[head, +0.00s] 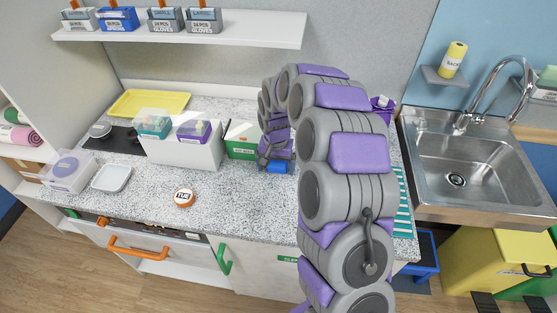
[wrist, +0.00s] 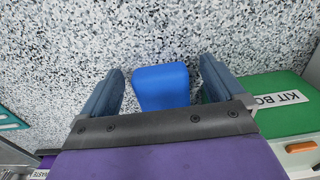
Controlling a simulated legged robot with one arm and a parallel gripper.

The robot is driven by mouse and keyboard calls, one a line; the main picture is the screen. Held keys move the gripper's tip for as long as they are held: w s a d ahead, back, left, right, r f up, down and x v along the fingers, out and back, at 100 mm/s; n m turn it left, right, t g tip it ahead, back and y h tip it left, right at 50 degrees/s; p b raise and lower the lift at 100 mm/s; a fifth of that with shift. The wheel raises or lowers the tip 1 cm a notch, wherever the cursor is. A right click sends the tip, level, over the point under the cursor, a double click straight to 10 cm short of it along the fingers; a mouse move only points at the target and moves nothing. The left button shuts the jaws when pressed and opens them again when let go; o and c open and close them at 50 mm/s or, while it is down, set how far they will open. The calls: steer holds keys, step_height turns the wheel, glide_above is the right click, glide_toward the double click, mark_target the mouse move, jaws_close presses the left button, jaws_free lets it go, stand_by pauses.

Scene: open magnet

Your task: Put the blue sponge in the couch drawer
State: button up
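The blue sponge (head: 278,167) lies on the speckled counter in the head view, beside the green box. In the wrist view the sponge (wrist: 162,86) sits between the two fingers of my gripper (wrist: 161,70), with counter showing on both sides of it. My gripper is open, its fingers apart from the sponge. In the head view my arm hides part of the gripper (head: 274,150). A drawer front with an orange handle (head: 139,248) is below the counter at left, with a dark gap along its top. I cannot read which drawer is the couch drawer.
A green kit box (head: 242,139) stands left of the sponge, close to my right finger in the wrist view. The front counter is mostly clear. A sink (head: 455,165) is at right.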

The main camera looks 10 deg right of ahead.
steer(key=shift+d, duration=0.1)
steer(key=c, duration=1.1)
steer(key=shift+r, duration=0.45)
step_height(320, 180, up, 3)
steer(key=shift+p, duration=0.8)
steer(key=s+d+p, duration=0.1)
steer(key=s, duration=0.4)
steer(key=s+d, duration=0.1)
steer(key=s, duration=0.4)
steer(key=s+d+r+p, duration=0.1)
steer(key=s+d, duration=0.1)
steer(key=s, duration=0.3)
steer(key=shift+s+p, duration=0.25)
steer(key=shift+p, duration=0.1)
steer(key=shift+s, duration=0.1)
